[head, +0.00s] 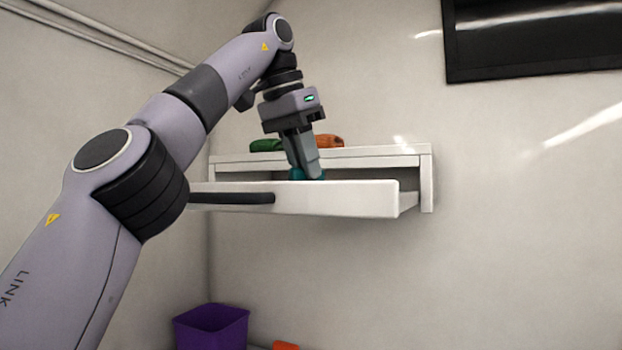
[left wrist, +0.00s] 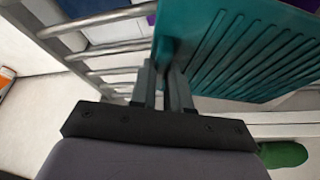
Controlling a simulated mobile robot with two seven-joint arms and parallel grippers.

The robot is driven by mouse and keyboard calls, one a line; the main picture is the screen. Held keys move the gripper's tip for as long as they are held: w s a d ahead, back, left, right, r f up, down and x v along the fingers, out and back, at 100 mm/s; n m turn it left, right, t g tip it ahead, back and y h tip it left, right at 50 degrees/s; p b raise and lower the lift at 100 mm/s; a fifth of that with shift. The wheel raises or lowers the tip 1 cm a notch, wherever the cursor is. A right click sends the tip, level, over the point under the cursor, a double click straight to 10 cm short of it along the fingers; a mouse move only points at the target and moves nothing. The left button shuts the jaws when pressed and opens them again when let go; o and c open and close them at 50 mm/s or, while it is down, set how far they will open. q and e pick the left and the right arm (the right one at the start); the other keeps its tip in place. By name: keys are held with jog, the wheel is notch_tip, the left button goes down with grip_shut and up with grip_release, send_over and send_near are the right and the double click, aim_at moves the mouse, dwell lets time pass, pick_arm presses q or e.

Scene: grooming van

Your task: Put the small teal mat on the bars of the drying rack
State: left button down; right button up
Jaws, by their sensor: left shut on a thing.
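The small teal mat (left wrist: 235,50) fills the upper right of the left wrist view, a flat ribbed sheet. My left gripper (left wrist: 163,72) is shut on its near left edge. In the head view my left gripper (head: 307,177) points down behind the front of an open white drawer (head: 340,199). Only a bit of teal shows at its fingertips there; the drawer front hides the rest. Metal bars, which look like the drying rack (left wrist: 95,50), lie left of the mat in the wrist view. I cannot tell whether the mat touches them. My right gripper is out of view.
A green item (head: 267,145) and an orange item (head: 328,141) lie on the white shelf (head: 385,155) over the drawer, close to my left gripper. A purple bin (head: 212,328) stands below. A dark panel (head: 535,40) is on the wall. The space right of the drawer is clear.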

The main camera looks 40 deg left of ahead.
pick_arm(q)
jog(key=shift+s+f, duration=0.1)
jog(key=shift+s, duration=0.05)
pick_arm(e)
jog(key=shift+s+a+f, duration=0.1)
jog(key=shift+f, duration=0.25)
pick_arm(q)
jog(key=c, duration=1.1)
grip_release()
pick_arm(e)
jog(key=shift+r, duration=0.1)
